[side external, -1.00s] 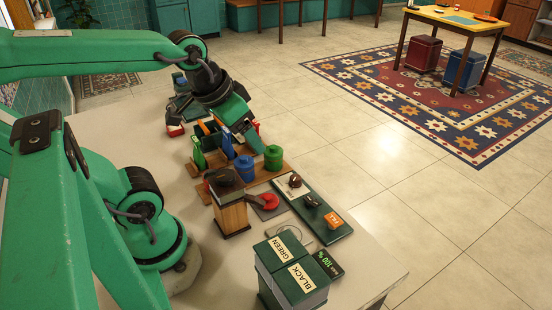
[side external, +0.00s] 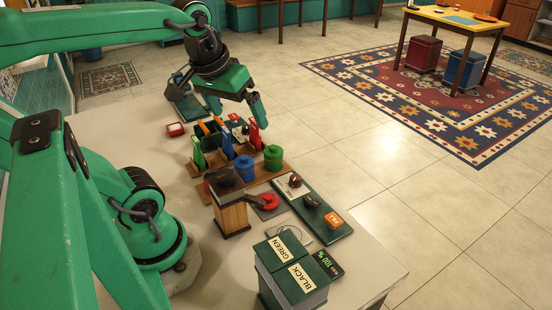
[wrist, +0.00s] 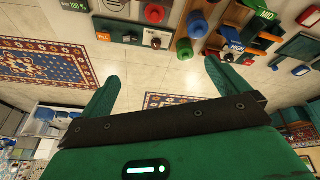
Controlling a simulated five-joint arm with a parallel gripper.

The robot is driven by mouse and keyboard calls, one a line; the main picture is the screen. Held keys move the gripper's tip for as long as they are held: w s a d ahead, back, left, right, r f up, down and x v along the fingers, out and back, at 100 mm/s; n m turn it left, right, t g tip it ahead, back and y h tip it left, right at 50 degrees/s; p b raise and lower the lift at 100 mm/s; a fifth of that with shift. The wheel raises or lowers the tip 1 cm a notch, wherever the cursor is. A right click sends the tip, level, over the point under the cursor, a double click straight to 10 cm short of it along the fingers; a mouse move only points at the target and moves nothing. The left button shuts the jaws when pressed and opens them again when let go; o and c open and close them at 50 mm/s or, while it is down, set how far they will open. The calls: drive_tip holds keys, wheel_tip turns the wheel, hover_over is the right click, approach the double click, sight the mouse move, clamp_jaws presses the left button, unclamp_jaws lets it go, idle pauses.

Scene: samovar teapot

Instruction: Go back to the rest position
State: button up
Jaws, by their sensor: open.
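My gripper (side external: 238,108) is open and empty in the side view, raised above the far end of the counter. Its two green fingers are spread and point down, behind the wooden rack. In the wrist view my gripper (wrist: 160,78) shows both fingers wide apart with only floor and a rug visible between them.
A dark green board (side external: 325,228) with an orange label lies to the right. Boxes labelled GREEN and BLACK (side external: 292,275) stand at the front. The counter's left side (side external: 130,130) is clear.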

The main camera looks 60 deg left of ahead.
drive_tip(key=s+a+r+n+g, duration=0.1)
drive_tip(key=a+r+n+g, duration=0.1)
drive_tip(key=a+n, duration=0.4)
drive_tip(key=s+a+r+n+g, duration=0.2)
drive_tip(key=a+r+n, duration=0.2)
drive_tip(key=a+n, duration=0.2)
drive_tip(key=shift+r+n+h, duration=0.2)
drive_tip(key=shift+n+h, duration=0.2)
drive_tip(key=shift+n, duration=0.1)
drive_tip(key=shift+f, duration=0.15)
wheel_tip(320, 180, down, 10)
drive_tip(key=shift+r, duration=0.25)
idle(0.5)
wheel_tip(320, 180, up, 10)
idle(0.7)
drive_tip(key=shift+f, duration=0.1)
drive_tip(key=w+d+f+m+t, duration=0.1)
drive_tip(key=d+f+m, duration=0.3)
drive_tip(key=d+m, duration=0.4)
drive_tip(key=w+d+f+m+t, duration=0.1)
drive_tip(key=d+f+m+t, duration=0.3)
drive_tip(key=d+m, duration=0.4)
drive_tip(key=shift+w+d+f+m+t, duration=0.3)
drive_tip(key=shift+f+m, duration=0.2)
drive_tip(key=shift+m, duration=0.5)
